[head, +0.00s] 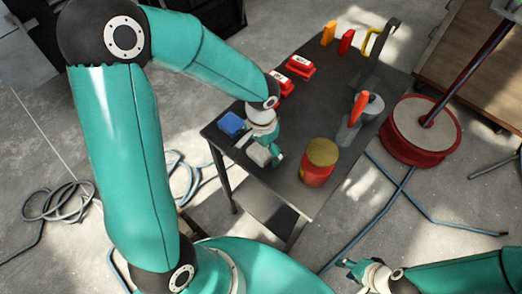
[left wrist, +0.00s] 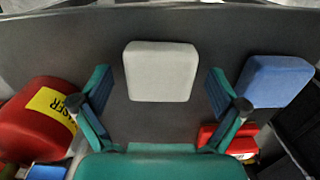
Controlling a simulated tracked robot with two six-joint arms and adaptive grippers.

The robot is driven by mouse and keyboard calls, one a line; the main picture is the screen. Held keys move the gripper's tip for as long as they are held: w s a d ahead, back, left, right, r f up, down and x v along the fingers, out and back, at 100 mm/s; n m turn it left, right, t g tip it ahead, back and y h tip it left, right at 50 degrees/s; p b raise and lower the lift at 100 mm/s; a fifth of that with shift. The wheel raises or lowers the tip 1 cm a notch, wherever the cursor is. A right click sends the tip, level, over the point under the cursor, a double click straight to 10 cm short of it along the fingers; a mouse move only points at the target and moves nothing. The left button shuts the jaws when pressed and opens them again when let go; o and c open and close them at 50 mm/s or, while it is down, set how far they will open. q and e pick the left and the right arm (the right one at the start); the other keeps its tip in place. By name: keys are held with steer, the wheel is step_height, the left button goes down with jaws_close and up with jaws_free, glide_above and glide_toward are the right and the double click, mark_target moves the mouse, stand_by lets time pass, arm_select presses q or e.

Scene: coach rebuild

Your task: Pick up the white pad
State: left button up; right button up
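The white pad (head: 258,155) lies on the dark table near its front left edge. In the left wrist view the pad (left wrist: 161,72) is a pale rounded block between the two fingers. My left gripper (left wrist: 159,90) is open, with a finger on each side of the pad and a visible gap to both. In the head view my left gripper (head: 270,155) is over the pad and partly hides it. My right gripper (head: 353,268) is low at the bottom of the head view, away from the table; its opening is unclear.
A blue pad (head: 231,124) lies close by; it also shows in the left wrist view (left wrist: 274,80). A red can with a yellowish top (head: 319,163) stands to the right. Red labelled blocks (head: 300,66) and a grey tool with an orange part (head: 358,112) are farther back.

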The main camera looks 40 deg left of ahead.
mark_target(261, 149)
arm_select(q)
steer(key=c, duration=1)
steer(key=shift+r, duration=0.15)
step_height(261, 149, up, 20)
steer(key=shift+f+p, duration=0.1)
steer(key=shift+p, duration=0.6)
